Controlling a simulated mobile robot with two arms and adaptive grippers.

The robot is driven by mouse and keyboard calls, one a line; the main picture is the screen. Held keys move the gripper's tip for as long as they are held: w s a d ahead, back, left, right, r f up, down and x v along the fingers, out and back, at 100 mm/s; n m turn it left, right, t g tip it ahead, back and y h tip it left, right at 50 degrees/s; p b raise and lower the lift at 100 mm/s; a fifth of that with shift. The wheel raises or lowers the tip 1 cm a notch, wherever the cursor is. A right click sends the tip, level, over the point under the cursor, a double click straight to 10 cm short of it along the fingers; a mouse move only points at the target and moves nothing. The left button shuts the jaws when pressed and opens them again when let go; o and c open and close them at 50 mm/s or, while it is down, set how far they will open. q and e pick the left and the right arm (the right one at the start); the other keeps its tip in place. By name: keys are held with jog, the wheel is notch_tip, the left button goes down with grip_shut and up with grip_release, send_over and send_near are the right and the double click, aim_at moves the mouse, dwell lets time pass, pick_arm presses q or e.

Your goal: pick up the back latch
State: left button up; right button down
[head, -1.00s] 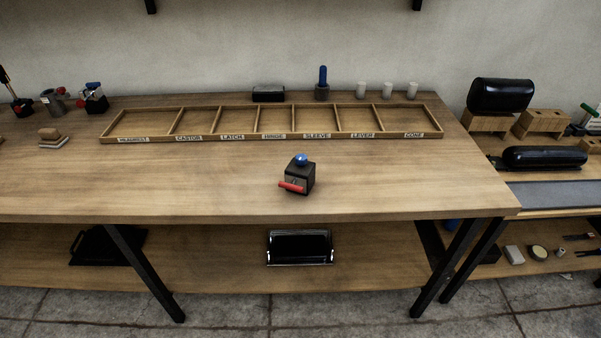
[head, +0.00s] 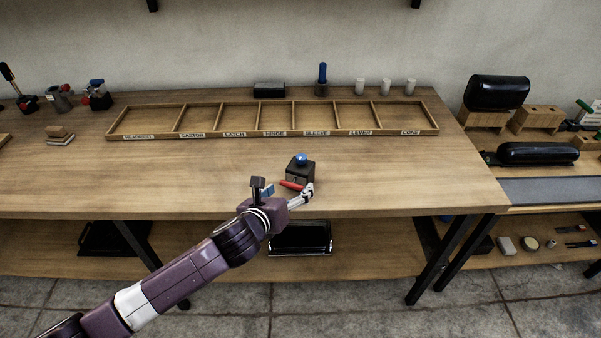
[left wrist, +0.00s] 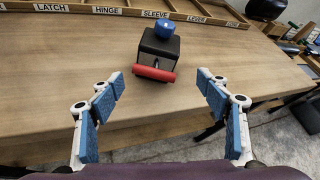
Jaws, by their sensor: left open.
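The latch is a small black block (head: 301,173) with a blue knob on top and a red bar on its front. It stands upright on the workbench near the front edge. In the left wrist view the latch (left wrist: 158,55) is ahead, between the lines of the two fingers and beyond their tips. My left gripper (head: 287,190) is open and just in front of the latch; in the left wrist view its blue-padded fingers (left wrist: 165,88) are spread with nothing between them. In the head view a finger overlaps the latch's lower front. My right gripper is not in view.
A shallow wooden tray (head: 205,134) with labelled compartments, all empty, lies behind the latch on the workbench (head: 130,180). A blue-handled tool (head: 322,78) and white cylinders stand behind it. The bench around the latch is clear.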

aim_at(299, 168)
pick_arm(q)
jog(key=shift+w+a+r+m, duration=0.1)
jog(key=shift+w+r+m, duration=0.3)
jog(key=shift+w+m, duration=0.5)
jog(key=shift+w+r+m, duration=0.15)
jog(key=shift+w+m, duration=0.35)
jog(key=shift+m, duration=0.4)
jog(key=shift+w+d+f+t+h, duration=0.2)
jog(key=shift+w+d, duration=0.1)
jog(key=shift+w, duration=0.3)
jog(key=shift+w+d+f+t+h, duration=0.15)
jog(key=shift+w+d, duration=0.15)
jog(key=shift+w, duration=0.3)
jog(key=shift+w+d+p, duration=0.2)
jog(key=shift+w+p, duration=0.1)
jog(key=x, duration=0.3)
jog(key=shift+d+r, duration=0.1)
jog(key=shift+r, duration=0.2)
jog(key=shift+w+d+f, duration=0.2)
jog(key=shift+w+f, duration=0.1)
jog(key=shift+w, duration=0.25)
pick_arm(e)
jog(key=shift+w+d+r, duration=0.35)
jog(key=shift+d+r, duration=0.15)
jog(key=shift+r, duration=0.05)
pick_arm(q)
jog(key=shift+c, duration=0.6)
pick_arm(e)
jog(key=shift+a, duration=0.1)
